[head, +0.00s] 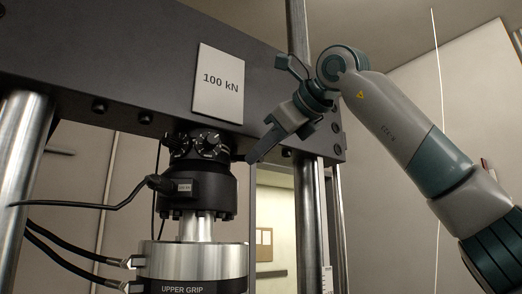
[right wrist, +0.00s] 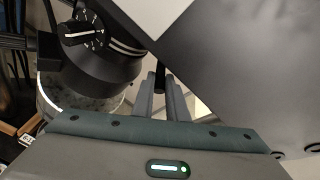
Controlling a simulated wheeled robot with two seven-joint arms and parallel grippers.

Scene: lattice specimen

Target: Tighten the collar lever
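The dark collar (head: 203,146) with round dials sits under the crosshead in the head view. Its short black lever (head: 239,157) sticks out to the right. In the right wrist view the lever (right wrist: 160,76) shows as a dark bar at the fingertips. My right gripper (head: 262,150) reaches in from the right, its fingers slanting down to the lever's end. In the right wrist view its two grey fingers (right wrist: 162,98) are close together with the lever's end between them. The exact contact is partly hidden. My left gripper is not in view.
The heavy dark crosshead (head: 130,62) with a white "100 kN" plate (head: 219,84) is close above the gripper. A steel column (head: 308,215) stands just right of it. A black sensor body (head: 196,188) with cables and the upper grip (head: 192,262) hang below the collar.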

